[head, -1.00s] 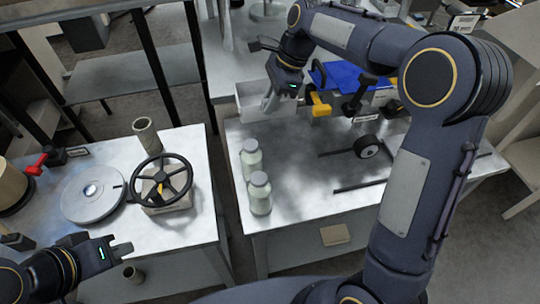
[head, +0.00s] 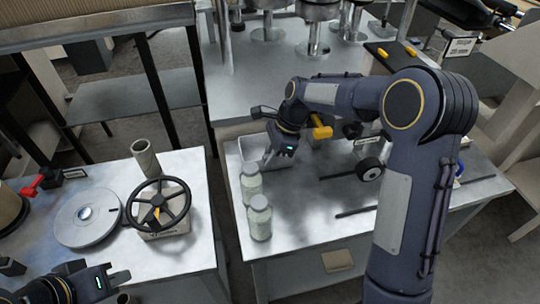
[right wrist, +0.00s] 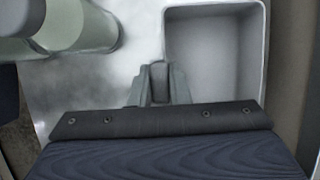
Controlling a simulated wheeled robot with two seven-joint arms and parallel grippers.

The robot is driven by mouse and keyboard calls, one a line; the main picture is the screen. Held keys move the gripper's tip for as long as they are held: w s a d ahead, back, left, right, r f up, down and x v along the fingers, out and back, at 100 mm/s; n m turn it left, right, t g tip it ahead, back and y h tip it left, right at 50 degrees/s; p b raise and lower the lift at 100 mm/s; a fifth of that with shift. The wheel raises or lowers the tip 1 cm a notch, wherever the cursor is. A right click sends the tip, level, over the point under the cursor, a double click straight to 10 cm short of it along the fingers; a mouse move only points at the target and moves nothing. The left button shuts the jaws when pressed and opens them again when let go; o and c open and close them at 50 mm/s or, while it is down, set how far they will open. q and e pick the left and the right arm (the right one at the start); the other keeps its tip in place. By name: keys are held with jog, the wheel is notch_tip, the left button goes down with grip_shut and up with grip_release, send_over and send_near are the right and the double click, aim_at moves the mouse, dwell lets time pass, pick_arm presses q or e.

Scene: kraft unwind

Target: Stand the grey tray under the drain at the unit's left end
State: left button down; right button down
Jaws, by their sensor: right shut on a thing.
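The grey tray (head: 246,151) is an open, pale box at the back left corner of the middle metal table, behind two jars. It also shows in the right wrist view (right wrist: 215,60), empty and open side toward the camera. My right gripper (head: 268,156) is shut on the tray's near wall; in the right wrist view its fingers (right wrist: 158,85) meet at the tray's left edge. I cannot tell whether the tray touches the table. My left gripper (head: 122,279) is at the lower left, away from the tray; its finger gap is unclear. I cannot make out the drain.
Two pale lidded jars (head: 260,217) stand close in front of the tray. The left table holds a handwheel (head: 158,205), a disc (head: 87,217) and a tube (head: 145,158).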

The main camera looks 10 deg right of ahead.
jog(key=shift+f, duration=0.1)
jog(key=c, duration=1.4)
grip_release()
jog(key=shift+o, duration=0.2)
